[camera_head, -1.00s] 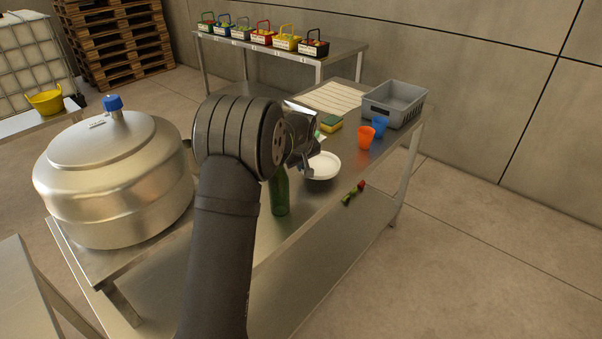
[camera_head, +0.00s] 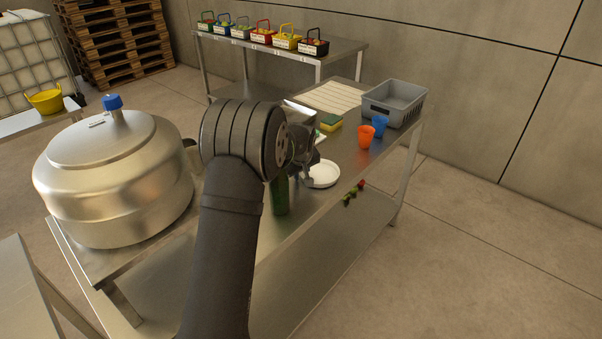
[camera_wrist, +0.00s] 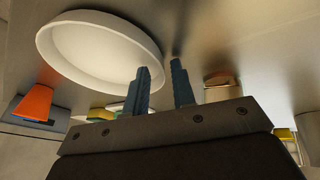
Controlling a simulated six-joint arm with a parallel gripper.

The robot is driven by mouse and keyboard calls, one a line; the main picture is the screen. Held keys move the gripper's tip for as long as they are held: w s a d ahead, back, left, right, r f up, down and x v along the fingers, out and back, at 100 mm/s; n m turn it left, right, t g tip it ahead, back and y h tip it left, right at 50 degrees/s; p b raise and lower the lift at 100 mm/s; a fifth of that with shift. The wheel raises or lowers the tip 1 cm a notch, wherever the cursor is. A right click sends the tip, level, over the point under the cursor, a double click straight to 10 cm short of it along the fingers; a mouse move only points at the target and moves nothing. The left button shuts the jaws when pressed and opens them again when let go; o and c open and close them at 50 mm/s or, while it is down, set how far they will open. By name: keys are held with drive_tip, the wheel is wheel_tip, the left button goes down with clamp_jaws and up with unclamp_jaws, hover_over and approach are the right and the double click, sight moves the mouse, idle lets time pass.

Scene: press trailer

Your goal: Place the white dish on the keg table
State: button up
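The white dish (camera_head: 323,175) lies on the steel table, just right of my gripper in the head view. In the wrist view, the dish (camera_wrist: 95,42) is large at the upper left, its rim close to the fingers. My gripper (camera_wrist: 162,80) has its two dark blue fingers apart, with a gap between them. One finger overlaps the dish's rim in the picture and the other is outside it; I cannot tell whether they touch it. A big steel keg (camera_head: 112,185) with a blue cap stands at the left end of the steel table (camera_head: 300,222).
A green bottle (camera_head: 280,197) stands below my wrist, partly hidden. A rose (camera_head: 354,193) lies at the front edge. An orange cup (camera_head: 366,138), a blue cup (camera_head: 380,125), a sponge (camera_head: 331,123) and a grey crate (camera_head: 395,101) are farther back.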

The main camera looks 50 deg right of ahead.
drive_tip(key=v, duration=1.2)
drive_tip(key=shift+r, duration=0.1)
drive_tip(key=x, duration=1.2)
drive_tip(key=shift+f, duration=0.35)
wheel_tip(320, 180, up, 3)
drive_tip(key=shift+r, duration=0.55)
drive_tip(key=shift+f, duration=0.15)
